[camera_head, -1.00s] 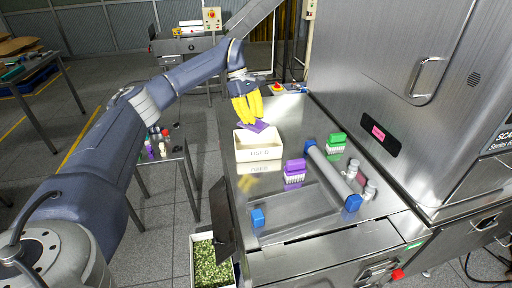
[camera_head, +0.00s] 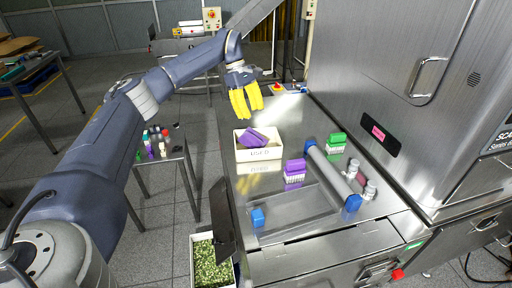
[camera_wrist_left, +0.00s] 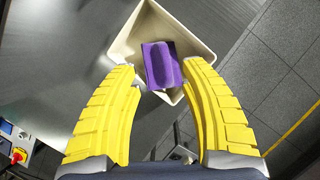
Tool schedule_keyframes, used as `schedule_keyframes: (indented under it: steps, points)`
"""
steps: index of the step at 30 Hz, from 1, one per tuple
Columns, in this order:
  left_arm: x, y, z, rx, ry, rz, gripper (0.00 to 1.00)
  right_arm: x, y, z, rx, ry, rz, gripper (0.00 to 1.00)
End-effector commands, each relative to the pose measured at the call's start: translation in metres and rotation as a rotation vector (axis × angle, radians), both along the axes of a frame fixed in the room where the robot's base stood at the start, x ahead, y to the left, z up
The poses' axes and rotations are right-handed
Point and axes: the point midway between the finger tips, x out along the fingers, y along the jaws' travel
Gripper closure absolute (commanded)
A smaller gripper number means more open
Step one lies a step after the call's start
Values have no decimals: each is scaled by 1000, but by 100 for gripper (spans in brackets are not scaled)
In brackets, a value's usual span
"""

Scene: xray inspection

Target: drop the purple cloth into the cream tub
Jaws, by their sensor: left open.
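The purple cloth (camera_head: 254,138) lies tilted in the cream tub (camera_head: 260,155), with part of it showing above the rim. In the left wrist view the purple cloth (camera_wrist_left: 161,65) lies inside the cream tub (camera_wrist_left: 128,42), between and beyond my fingers. My left gripper (camera_head: 247,113) has yellow fingers and is open and empty just above the tub, apart from the cloth. It also shows in the left wrist view (camera_wrist_left: 163,85), with the fingers spread wide. My right gripper is not in view.
On the steel table (camera_head: 290,125), a purple-topped rack (camera_head: 294,170) and a green-topped rack (camera_head: 336,142) stand right of the tub. A roller with blue ends (camera_head: 332,178) lies near several small jars. A large steel cabinet (camera_head: 425,100) walls off the right. A bin of green bits (camera_head: 207,262) stands below.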

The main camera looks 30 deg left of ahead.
Motion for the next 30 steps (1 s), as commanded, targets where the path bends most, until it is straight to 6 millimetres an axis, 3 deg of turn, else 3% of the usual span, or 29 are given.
schedule_keyframes:
  steps: [6, 15, 30]
  points:
    - [2, 15, 36, 1, -3, 3, 56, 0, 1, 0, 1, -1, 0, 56]
    - [3, 29, 71, 0, -1, 1, 56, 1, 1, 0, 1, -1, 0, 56]
    - [3, 36, 86, 0, 1, 1, 56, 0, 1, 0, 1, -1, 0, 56]
